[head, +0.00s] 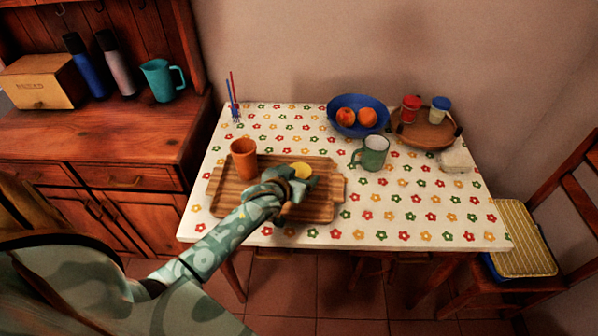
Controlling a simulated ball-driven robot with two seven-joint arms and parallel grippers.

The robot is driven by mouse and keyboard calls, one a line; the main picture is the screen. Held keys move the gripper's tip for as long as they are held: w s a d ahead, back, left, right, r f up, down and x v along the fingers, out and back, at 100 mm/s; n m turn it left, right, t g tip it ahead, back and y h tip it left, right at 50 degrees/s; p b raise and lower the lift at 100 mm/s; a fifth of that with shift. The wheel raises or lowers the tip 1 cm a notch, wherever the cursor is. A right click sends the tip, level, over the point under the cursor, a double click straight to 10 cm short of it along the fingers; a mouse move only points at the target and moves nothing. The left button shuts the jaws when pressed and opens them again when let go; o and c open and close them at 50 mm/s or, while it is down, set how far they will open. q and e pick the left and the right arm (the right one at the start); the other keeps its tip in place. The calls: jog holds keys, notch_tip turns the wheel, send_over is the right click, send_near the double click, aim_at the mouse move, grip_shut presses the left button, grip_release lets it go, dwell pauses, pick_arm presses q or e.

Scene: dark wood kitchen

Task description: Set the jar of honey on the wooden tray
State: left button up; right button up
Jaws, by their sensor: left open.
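The wooden tray (325,211) is a striped rectangular board with handles, on the near left part of the table. A round yellow top (302,169), which looks like the honey jar's lid, shows just beyond my left gripper; the body below it is mostly hidden, so I cannot tell whether it rests on the tray. My left gripper (303,184) is over the tray, open, right by the yellow top. My arm covers the tray's near left part. My right gripper is not in view.
An orange cup (244,158) stands at the tray's left side. A green mug (371,153) is right of the tray. Behind are a blue bowl of oranges (340,116) and a round wooden board (423,139) with two lidded jars. The table's front right is clear.

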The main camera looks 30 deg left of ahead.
pick_arm(q)
jog(key=p+v, duration=0.3)
jog(key=v, duration=0.7)
jog(key=shift+s, duration=0.2)
